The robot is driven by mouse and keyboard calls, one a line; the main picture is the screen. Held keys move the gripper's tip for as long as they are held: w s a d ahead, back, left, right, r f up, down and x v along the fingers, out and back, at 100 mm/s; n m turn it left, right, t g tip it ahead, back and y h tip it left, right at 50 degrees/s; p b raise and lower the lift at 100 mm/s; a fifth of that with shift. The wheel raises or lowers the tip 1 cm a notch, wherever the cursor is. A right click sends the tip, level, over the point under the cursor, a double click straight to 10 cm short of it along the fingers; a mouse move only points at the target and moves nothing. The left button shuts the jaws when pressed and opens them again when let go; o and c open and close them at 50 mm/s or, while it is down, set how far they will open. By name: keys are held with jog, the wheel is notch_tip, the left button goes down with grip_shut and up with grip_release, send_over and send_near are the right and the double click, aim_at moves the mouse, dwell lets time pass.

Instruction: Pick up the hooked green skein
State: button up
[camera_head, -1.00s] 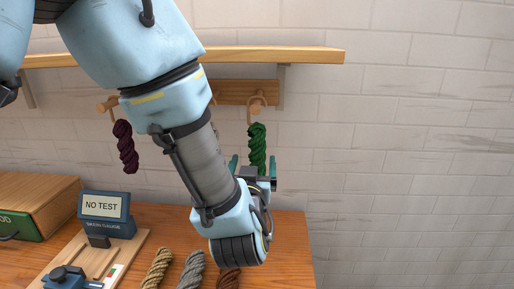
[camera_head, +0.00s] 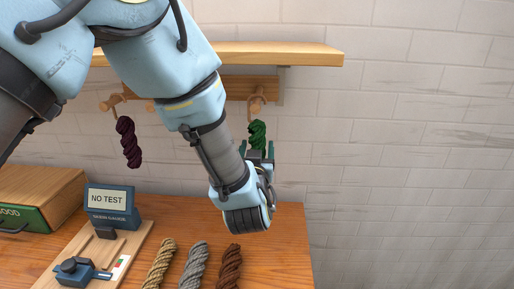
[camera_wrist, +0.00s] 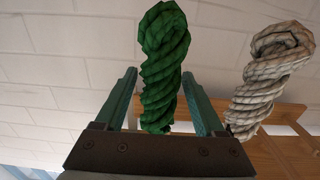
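The green skein (camera_head: 257,132) hangs from a wooden peg (camera_head: 257,103) on the wall rail; the gripper hides its lower part in the head view. My gripper (camera_head: 257,149) is at the skein's lower part, with one finger on each side. In the wrist view the green skein (camera_wrist: 162,75) fills most of the space between the two fingertips (camera_wrist: 159,74). The fingers stand apart, with a narrow gap at the left one; contact at the right one is unclear.
A pale skein (camera_wrist: 268,80) hangs to the right in the wrist view. A dark purple skein (camera_head: 128,142) hangs at left, and a shelf (camera_head: 270,54) runs above. Below, the table holds a gauge (camera_head: 112,205), a wooden box (camera_head: 40,190) and several skeins, one brown (camera_head: 229,268).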

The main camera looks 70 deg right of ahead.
aim_at(257, 141)
jog(key=c, duration=1)
jog(key=shift+c, duration=0.2)
jog(key=shift+r, duration=0.15)
jog(key=shift+r+b, duration=0.7)
jog(key=shift+r, duration=0.05)
jog(key=shift+s+a+r+b, duration=0.2)
jog(key=shift+a+r+b, duration=0.1)
jog(key=shift+r+b, duration=0.45)
jog(key=b+v, duration=0.6)
jog(key=v, duration=1.1)
jog(key=shift+a+r, duration=0.15)
jog(key=shift+r, duration=0.05)
jog(key=shift+b, duration=0.35)
jog(key=shift+w+a+b, duration=0.3)
jog(key=shift+w+b, duration=0.25)
jog(key=shift+w, duration=0.3)
jog(key=shift+w+a+b, duration=0.25)
jog(key=shift+w+b, duration=0.25)
jog(key=shift+w, duration=0.35)
